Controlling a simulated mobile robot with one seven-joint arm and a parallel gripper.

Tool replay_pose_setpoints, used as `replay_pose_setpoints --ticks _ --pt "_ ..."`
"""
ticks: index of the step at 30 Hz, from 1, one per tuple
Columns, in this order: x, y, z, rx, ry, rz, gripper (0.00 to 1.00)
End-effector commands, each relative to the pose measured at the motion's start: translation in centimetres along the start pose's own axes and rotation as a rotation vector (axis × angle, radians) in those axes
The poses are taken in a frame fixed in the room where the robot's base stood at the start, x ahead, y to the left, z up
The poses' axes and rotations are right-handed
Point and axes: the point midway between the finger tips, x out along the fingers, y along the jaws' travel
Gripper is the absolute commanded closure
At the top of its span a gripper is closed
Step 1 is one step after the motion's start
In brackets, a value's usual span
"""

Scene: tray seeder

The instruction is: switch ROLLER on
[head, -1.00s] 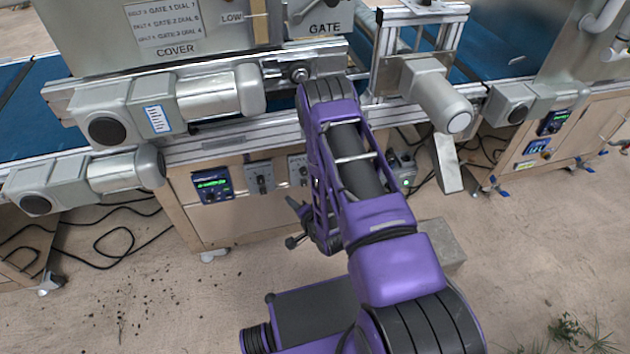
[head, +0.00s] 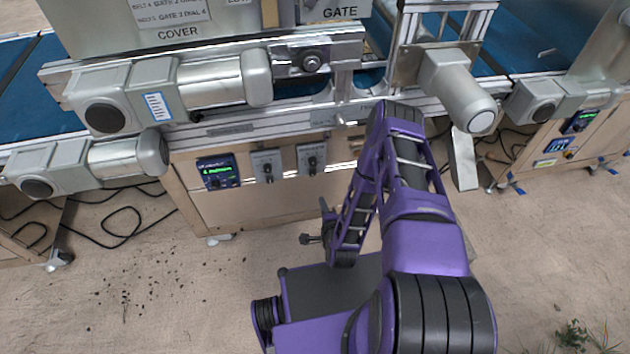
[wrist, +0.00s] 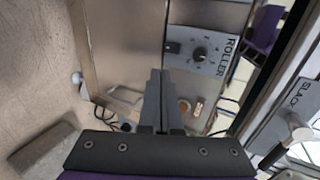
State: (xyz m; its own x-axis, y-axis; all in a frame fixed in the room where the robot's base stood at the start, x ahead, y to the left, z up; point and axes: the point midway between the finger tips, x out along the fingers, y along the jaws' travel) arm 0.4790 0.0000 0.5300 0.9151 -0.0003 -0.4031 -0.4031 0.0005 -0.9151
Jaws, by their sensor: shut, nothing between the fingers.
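The ROLLER panel (wrist: 221,54), a grey plate with its label running sideways, shows in the wrist view at upper right of centre. It carries a round black dial knob (wrist: 200,54) with marks around it and a small black switch (wrist: 172,47) at its left end. My gripper (wrist: 160,72) is shut and empty. Its fingertips appear just below the switch in the picture; I cannot tell how far off they are. The switch's setting is too small to read. In the head view two grey knob boxes, a left one (head: 267,166) and a right one (head: 311,159), have unreadable labels.
A blue control box (head: 218,172) with a green display is left of the knob boxes. Motors and rails jut out above them. A SLACK panel (wrist: 290,110) with a metal lever is at right in the wrist view. Cables lie on the floor.

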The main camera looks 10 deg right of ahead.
Motion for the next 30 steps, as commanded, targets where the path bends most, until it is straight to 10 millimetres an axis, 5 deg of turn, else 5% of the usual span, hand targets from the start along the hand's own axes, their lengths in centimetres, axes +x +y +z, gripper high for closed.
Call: replay_pose_setpoints --ticks 18,30 --pt "11.4 -0.6 0.1 -0.002 -0.001 -0.004 1.00" --pt "13.4 -1.2 0.0 0.000 0.000 0.000 1.00"
